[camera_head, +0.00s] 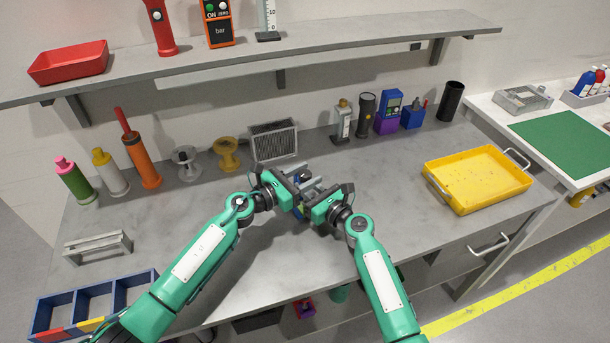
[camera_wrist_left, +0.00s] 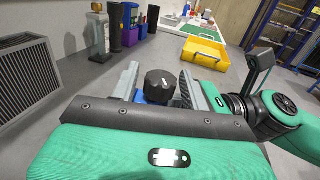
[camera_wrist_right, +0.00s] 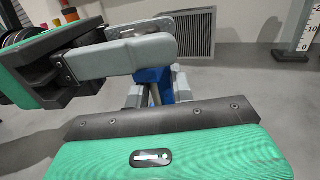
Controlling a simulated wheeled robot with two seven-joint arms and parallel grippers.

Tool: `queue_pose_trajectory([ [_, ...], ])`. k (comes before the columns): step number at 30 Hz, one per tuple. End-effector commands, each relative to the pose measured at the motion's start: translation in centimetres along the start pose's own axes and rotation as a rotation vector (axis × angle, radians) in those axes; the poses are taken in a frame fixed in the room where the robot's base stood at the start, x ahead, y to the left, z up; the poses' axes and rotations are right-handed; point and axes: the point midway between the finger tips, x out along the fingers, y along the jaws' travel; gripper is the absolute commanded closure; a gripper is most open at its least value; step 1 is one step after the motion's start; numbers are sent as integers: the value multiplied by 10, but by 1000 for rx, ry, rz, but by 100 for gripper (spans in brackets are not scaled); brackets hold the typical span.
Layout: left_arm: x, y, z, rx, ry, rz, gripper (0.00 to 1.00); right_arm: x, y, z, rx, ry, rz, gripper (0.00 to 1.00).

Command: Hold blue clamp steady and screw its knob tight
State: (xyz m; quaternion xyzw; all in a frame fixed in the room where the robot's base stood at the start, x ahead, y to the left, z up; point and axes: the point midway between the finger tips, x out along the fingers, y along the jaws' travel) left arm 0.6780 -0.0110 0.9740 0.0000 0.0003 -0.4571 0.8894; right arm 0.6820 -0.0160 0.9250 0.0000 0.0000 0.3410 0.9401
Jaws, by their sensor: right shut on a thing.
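The blue clamp (camera_head: 299,210) is at the middle of the grey workbench, mostly hidden by my two grippers. Its blue body (camera_wrist_right: 153,80) shows between the fingers of my right gripper (camera_wrist_right: 157,96), which is shut on it. Its black knob (camera_wrist_left: 160,85), with a white mark on top, shows in the left wrist view. My left gripper (camera_wrist_left: 158,92) has one finger on each side of the knob, with visible gaps, so it is open around it. In the right wrist view, a left gripper finger (camera_wrist_right: 125,56) crosses above the clamp. The clamp's lower part is hidden.
A grey vented box (camera_head: 273,140) stands behind the grippers. A yellow tray (camera_head: 478,180) lies to the right, and a blue divided bin (camera_head: 93,300) at the front left. Several cylinders and tools line the back. The bench between clamp and tray is clear.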

Motion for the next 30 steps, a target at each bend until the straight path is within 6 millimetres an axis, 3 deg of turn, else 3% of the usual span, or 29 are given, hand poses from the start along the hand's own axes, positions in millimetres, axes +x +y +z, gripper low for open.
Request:
queue_pose_trajectory([
  [1, 0, 0, 0, 0, 0, 0, 65, 0, 0, -1, 0, 2, 0, 100],
  [6, 0, 0, 0, 0, 0, 0, 93, 0, 0, -1, 0, 2, 0, 100],
  [17, 0, 1, -2, 0, 6, -57, 93, 0, 0, -1, -1, 2, 0, 100],
  [30, 1, 2, -1, 1, 4, -402, 93, 0, 0, -1, -1, 1, 1, 100],
])
